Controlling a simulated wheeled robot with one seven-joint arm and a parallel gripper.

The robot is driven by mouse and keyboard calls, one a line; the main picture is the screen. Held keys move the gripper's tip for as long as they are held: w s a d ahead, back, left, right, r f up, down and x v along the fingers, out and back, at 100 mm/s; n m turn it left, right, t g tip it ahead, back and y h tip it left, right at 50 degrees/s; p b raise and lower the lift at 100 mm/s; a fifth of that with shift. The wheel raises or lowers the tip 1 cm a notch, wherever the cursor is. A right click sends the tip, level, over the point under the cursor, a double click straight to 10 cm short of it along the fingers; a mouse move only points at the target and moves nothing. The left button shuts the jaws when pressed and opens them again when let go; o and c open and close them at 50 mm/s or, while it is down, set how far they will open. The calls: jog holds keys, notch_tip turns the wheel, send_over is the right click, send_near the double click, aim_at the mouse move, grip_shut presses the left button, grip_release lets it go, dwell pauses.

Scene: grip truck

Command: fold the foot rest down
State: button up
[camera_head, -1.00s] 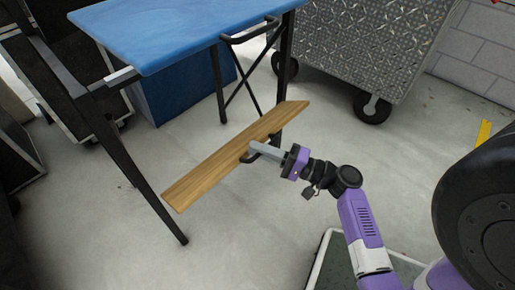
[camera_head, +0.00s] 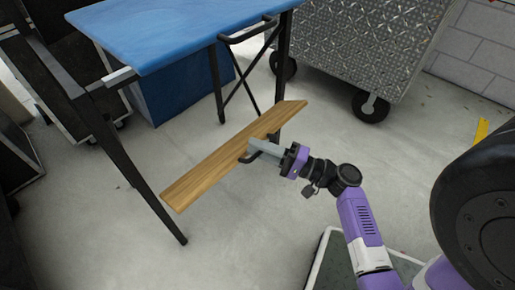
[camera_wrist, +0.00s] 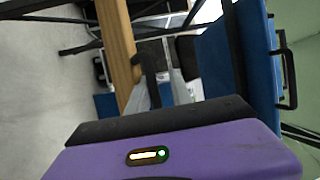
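The foot rest is a wooden board (camera_head: 215,170) held under the blue-seated chair (camera_head: 180,32). It looks about level, tilted a little in the picture. A black handle (camera_head: 248,158) sits at its near edge. My gripper (camera_head: 257,149) is at the middle of that edge, by the handle. In the wrist view the board (camera_wrist: 118,45) runs upward at left and the black handle (camera_wrist: 149,68) lies by the fingers (camera_wrist: 162,92). The grey fingers look apart, with a dark gap between them. Whether they touch the handle is hidden.
The chair's dark leg (camera_head: 150,195) stands left of the board. A silver diamond-plate cart (camera_head: 375,45) on black wheels is at the back right. A dark case (camera_head: 80,75) is at the left.

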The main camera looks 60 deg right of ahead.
jog(key=shift+s+d+f, duration=0.1)
jog(key=shift+d+f, duration=0.05)
jog(key=shift+f, duration=0.25)
dwell(0.3)
jog(key=s+d+f, duration=0.1)
jog(key=s+f, duration=0.2)
jog(key=s, duration=0.4)
jog(key=s+d+f, duration=0.1)
jog(key=s+f, duration=0.3)
jog(key=s, duration=0.3)
jog(key=shift+s+d+f, duration=0.2)
jog(key=shift+s+d, duration=0.05)
jog(key=shift+s, duration=0.1)
dwell(1.2)
dwell(0.4)
